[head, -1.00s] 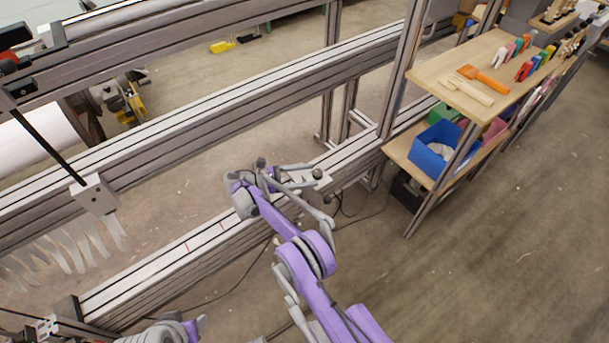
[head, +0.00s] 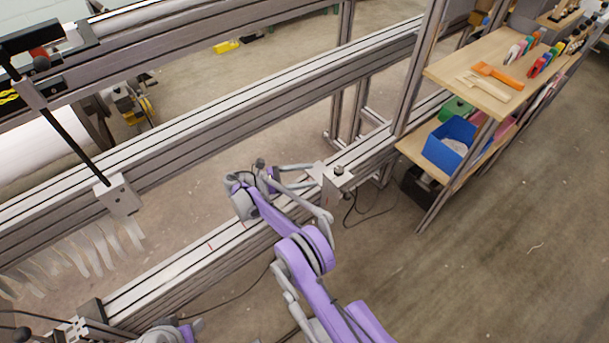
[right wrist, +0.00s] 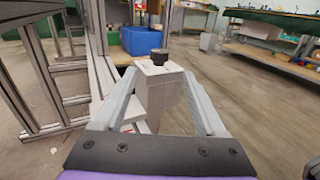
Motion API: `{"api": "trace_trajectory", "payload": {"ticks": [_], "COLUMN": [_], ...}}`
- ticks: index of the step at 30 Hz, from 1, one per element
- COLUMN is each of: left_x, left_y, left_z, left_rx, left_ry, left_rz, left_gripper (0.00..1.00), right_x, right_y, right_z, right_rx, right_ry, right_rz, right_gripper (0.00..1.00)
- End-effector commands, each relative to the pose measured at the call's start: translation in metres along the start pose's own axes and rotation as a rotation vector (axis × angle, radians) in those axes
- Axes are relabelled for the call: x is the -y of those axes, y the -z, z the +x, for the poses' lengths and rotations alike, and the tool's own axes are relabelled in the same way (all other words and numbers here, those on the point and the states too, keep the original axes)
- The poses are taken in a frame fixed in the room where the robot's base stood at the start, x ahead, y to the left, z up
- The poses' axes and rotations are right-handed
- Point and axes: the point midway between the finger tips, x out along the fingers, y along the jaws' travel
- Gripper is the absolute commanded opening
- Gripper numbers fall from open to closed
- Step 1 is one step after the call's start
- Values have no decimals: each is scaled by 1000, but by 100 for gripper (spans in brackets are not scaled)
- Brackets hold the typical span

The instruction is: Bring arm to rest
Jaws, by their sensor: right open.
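My right arm reaches up from the bottom middle of the head view, its right gripper (head: 300,178) beside the lower metal rail (head: 195,262). The gripper is open. A silver block with a black knob (head: 336,180) stands on the rail at the fingertips. In the right wrist view, the same block (right wrist: 160,88) shows between the two spread fingers of the right gripper (right wrist: 160,75); I cannot tell whether they touch it. A grey and purple part of mine shows at the bottom left of the head view, but no left gripper jaws are visible.
A wooden shelf (head: 470,62) with tools stands at the upper right, with a blue bin (head: 449,143) on its lower board. A hanging black rod with a metal block (head: 118,196) and white strips is at the left. Cables lie on the floor. Floor at the lower right is clear.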

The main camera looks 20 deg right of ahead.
Motion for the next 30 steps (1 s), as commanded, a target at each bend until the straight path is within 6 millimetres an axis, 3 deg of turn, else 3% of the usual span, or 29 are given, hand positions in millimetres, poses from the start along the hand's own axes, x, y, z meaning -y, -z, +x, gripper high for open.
{"api": "trace_trajectory", "payload": {"ticks": [17, 25, 30], "left_x": [0, 0, 0], "left_y": [0, 0, 0], "left_z": [0, 0, 0], "left_rx": [0, 0, 0], "left_ry": [0, 0, 0], "left_rz": [0, 0, 0], "left_gripper": [50, 50, 50], "right_x": [-1, -7, 9], "right_y": [-2, -46, -78], "right_z": [2, 29, 50], "right_rx": [-8, -202, -403], "right_ry": [-2, -28, -23], "right_rz": [3, 101, 219], "right_gripper": [73, 73, 73]}}
